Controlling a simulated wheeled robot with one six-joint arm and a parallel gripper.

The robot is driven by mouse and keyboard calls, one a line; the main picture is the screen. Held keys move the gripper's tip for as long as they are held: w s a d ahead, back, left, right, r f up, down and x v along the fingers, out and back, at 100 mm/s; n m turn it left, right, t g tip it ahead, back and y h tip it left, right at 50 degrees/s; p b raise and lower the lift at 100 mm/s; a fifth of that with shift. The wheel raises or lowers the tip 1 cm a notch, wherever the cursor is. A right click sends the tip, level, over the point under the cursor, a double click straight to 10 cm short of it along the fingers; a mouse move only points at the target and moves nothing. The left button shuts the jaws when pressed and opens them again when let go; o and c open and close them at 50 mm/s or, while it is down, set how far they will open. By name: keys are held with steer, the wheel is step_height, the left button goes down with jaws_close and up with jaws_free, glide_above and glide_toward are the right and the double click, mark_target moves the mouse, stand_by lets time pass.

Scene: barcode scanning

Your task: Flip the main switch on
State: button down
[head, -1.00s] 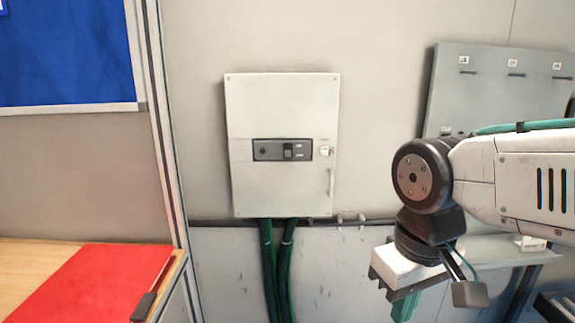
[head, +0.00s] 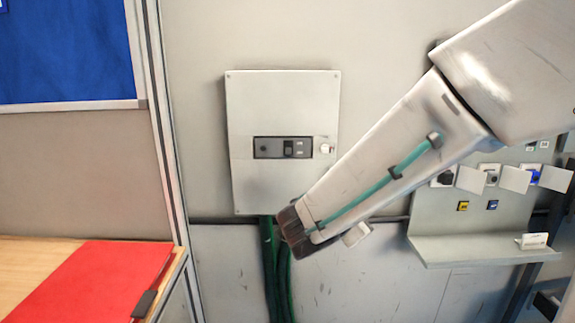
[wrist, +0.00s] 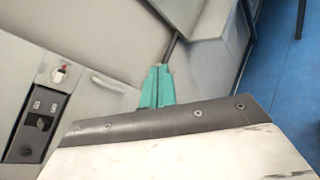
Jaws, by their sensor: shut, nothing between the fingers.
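The main switch (head: 289,148) is a black toggle in a dark panel (head: 265,149) on the front of a pale grey wall cabinet (head: 283,105). In the wrist view the switch (wrist: 42,123) is at the left edge, tilted by the camera's angle. My gripper's green fingers (wrist: 157,70) are shut and empty in the wrist view, to the right of the switch and apart from it in the picture. In the head view my arm reaches down-left to below the cabinet's lower right corner, and the fingers are hidden.
Green cables (head: 267,245) run down below the cabinet. A grey rack with a shelf (head: 470,250) stands right. A wooden desk with a red folder (head: 95,275) is lower left. Blue floor (wrist: 290,90) shows right.

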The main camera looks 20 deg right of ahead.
steer(key=w+a+r+n+t+y, duration=0.1)
steer(key=w+a+n+t+y, duration=0.1)
steer(key=w+a+n+t, duration=0.45)
steer(key=n+t+y, duration=0.4)
steer(key=n+y, duration=0.1)
steer(key=n, duration=0.3)
glide_toward(288, 152)
step_height(288, 152, down, 2)
steer(key=s, duration=0.2)
steer(key=shift+w+a+f+g, duration=0.2)
steer(key=shift+a+f+g, duration=0.05)
steer(key=shift+a, duration=0.05)
steer(key=x, duration=1)
steer(key=shift+r, duration=0.1)
steer(key=shift+s+g, duration=0.1)
steer(key=shift+g, duration=0.5)
